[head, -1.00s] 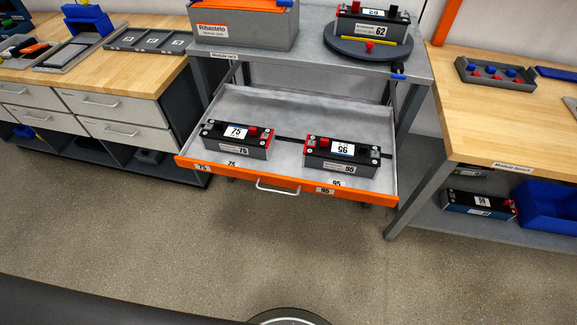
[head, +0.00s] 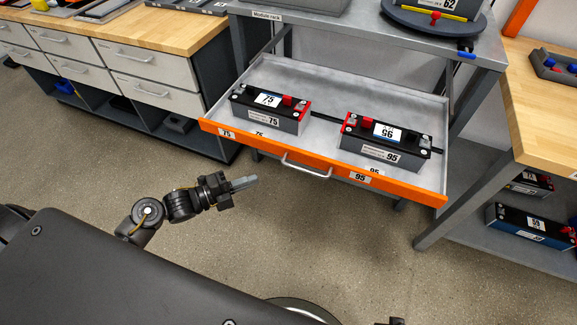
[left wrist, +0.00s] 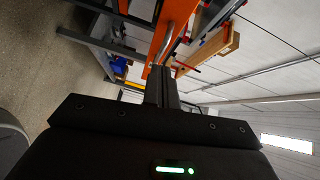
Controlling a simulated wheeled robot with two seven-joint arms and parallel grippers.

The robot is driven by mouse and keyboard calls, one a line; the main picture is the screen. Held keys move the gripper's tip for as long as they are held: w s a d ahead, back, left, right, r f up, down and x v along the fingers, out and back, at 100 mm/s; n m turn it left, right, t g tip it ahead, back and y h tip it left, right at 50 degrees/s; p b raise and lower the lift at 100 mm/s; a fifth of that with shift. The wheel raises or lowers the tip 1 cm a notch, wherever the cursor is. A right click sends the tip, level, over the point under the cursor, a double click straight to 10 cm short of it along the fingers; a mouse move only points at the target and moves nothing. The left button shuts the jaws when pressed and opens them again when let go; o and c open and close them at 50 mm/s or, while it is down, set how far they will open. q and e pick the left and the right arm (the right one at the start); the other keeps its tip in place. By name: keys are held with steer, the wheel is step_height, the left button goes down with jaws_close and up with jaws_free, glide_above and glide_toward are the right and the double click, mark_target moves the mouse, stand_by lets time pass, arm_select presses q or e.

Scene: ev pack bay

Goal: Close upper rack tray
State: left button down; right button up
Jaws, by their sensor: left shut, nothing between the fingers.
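The upper rack tray (head: 310,172) is pulled out of the module rack, with an orange front and a silver handle (head: 306,165). Module 75 (head: 270,108) stands in its left part and module 95 (head: 384,142) in its right part. My left gripper (head: 250,182) is shut and empty, in front of the tray and to the left of the handle, apart from it. In the left wrist view the shut fingers (left wrist: 161,85) point towards the orange tray front (left wrist: 148,92) and the handle (left wrist: 168,42).
The rack's top shelf (head: 365,38) holds a turntable with a module above the tray. A drawer cabinet (head: 140,65) stands to the left and a module bench (head: 530,125) to the right. The floor in front of the tray is clear.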

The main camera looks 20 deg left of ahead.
arm_select(q)
step_height(320, 180, up, 3)
steer(key=d+m+h, duration=0.1)
steer(key=m, duration=0.1)
glide_toward(302, 154)
steer(key=d, duration=0.4)
steer(key=w, duration=0.3)
steer(key=shift+d+r+g+p, duration=0.15)
steer(key=shift+r+g+p, duration=0.15)
steer(key=shift+p, duration=0.05)
steer(key=shift+w, duration=0.5)
arm_select(e)
steer(key=shift+s+f, duration=0.15)
steer(key=shift+f, duration=0.3)
